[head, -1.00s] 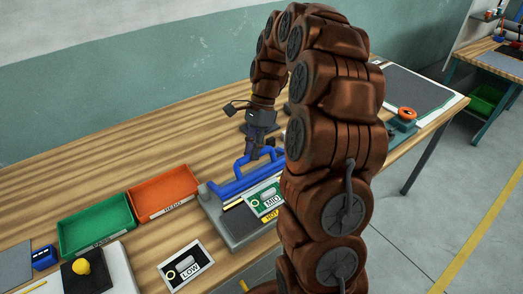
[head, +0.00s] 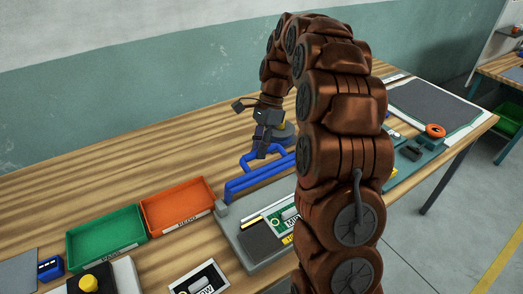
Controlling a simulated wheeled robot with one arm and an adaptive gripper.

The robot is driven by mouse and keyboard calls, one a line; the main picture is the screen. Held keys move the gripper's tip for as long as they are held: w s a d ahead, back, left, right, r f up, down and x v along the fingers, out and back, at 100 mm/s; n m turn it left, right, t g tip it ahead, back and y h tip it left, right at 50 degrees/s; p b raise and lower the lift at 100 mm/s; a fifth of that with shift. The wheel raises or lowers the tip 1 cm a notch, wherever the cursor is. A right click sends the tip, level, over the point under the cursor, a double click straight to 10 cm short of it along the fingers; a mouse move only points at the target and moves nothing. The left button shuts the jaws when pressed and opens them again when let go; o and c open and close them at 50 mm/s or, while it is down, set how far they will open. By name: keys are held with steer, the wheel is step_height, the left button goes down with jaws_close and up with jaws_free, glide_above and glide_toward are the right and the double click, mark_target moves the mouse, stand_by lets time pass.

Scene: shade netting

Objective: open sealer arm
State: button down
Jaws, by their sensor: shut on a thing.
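The sealer (head: 250,244) is a grey bench unit on the wooden table, partly hidden behind my arm. Its blue sealer arm (head: 250,181) is raised above the grey base, towards the back. My gripper (head: 262,154) is at the blue handle bar and shut on it. A green card marked MID (head: 277,218) lies on the sealer base, its right part hidden by my arm.
A green tray (head: 105,236) and an orange tray (head: 178,207) stand left of the sealer. A card marked LOW (head: 199,283) lies in front. A yellow button (head: 88,284) is at lower left. A teal board with an orange ring (head: 436,131) is at right. The table behind is clear.

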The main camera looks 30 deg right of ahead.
steer(key=shift+w, duration=0.25)
stand_by(0.3)
steer(key=c, duration=1.1)
jaws_free()
steer(key=v, duration=0.7)
steer(key=shift+d+r, duration=0.15)
